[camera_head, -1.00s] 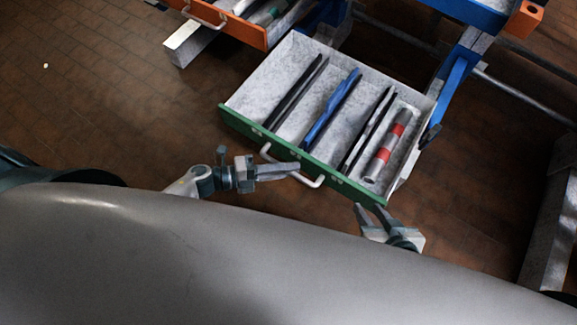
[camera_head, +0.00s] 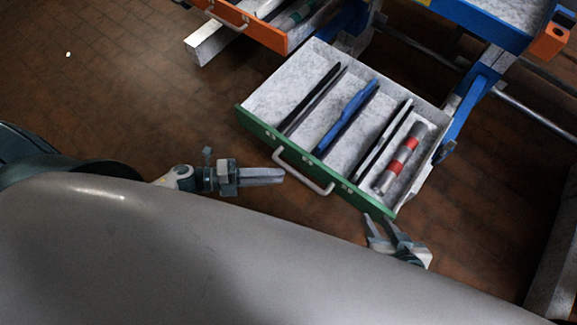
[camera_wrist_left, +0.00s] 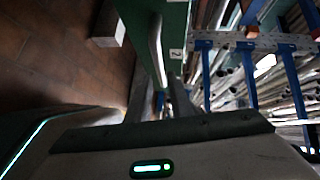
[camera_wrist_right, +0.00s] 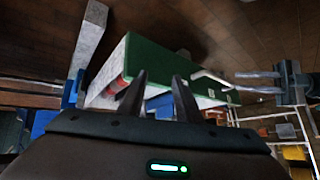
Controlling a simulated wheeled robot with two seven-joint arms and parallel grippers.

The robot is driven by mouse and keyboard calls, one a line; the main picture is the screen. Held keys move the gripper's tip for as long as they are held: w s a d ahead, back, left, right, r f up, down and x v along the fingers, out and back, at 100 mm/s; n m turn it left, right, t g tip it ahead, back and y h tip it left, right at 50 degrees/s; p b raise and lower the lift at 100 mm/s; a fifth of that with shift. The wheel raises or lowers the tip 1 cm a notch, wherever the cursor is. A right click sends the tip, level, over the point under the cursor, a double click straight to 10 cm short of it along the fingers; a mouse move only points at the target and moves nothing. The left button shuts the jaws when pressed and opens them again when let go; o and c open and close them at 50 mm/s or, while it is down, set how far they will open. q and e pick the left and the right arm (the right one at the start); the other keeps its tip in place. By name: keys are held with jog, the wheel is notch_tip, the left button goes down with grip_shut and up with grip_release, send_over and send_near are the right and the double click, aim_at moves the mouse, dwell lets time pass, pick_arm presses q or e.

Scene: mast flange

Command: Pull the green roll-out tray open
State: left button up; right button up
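The green roll-out tray stands pulled out, its green front (camera_head: 315,165) facing me and its grey-white interior showing. A pale bar handle (camera_head: 303,172) is on the front. The handle also shows in the left wrist view (camera_wrist_left: 155,50) and the right wrist view (camera_wrist_right: 213,79). My left gripper (camera_head: 284,175) is open and empty, just left of the handle and apart from it; its two parted fingers show in the right wrist view (camera_wrist_right: 280,82). My right gripper (camera_head: 378,220) is open and empty, just in front of the front's right end; contact there is unclear.
The tray holds dark bars, a blue tool (camera_head: 346,115) and a red-and-grey cylinder (camera_head: 402,157). An orange tray (camera_head: 245,25) is at the upper left, and a blue one (camera_head: 480,20) at the upper right. A blue frame post (camera_head: 470,95) stands right of the tray.

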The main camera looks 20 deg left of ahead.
pick_arm(q)
jog(key=v, duration=1)
dwell(0.3)
jog(key=shift+s, duration=0.1)
